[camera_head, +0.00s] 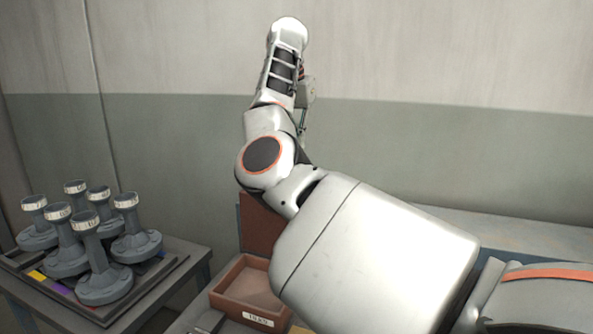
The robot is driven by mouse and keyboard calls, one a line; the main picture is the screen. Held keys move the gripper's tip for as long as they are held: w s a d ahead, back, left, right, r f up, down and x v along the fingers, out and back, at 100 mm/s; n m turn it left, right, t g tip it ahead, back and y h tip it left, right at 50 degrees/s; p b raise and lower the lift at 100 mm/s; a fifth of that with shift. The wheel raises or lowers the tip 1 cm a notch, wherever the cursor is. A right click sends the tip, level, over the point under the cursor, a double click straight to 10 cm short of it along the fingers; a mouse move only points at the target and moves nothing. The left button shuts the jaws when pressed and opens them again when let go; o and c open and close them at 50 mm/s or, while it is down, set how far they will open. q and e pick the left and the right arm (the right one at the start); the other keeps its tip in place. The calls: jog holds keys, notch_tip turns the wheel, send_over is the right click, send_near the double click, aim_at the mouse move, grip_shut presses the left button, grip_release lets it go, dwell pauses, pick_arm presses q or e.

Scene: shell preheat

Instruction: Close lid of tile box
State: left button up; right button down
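The tile box (226,297) is a reddish-brown open box with a white label on its front, at the lower middle of the head view. Its brown lid (258,226) stands up at the back edge, so the box is open. My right arm comes in from the right and hides the box's right side and part of the lid. Only a small part of what seems to be my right gripper (304,112) shows behind the raised forearm, high above the box. Its fingers are hidden. My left gripper is not in view.
At the left, a table (146,306) bears a dark tray (172,262) with several grey flanged posts (94,258) with pale tops. A gap separates it from the box's bench. A wall stands close behind. A pale bench surface (520,236) runs to the right behind my arm.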

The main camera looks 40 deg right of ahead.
jog(key=x, duration=1)
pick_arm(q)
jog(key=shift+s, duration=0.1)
pick_arm(e)
jog(key=s+a, duration=0.2)
jog(key=a, duration=0.1)
jog(key=shift+a+r, duration=0.1)
jog(key=shift+a, duration=0.2)
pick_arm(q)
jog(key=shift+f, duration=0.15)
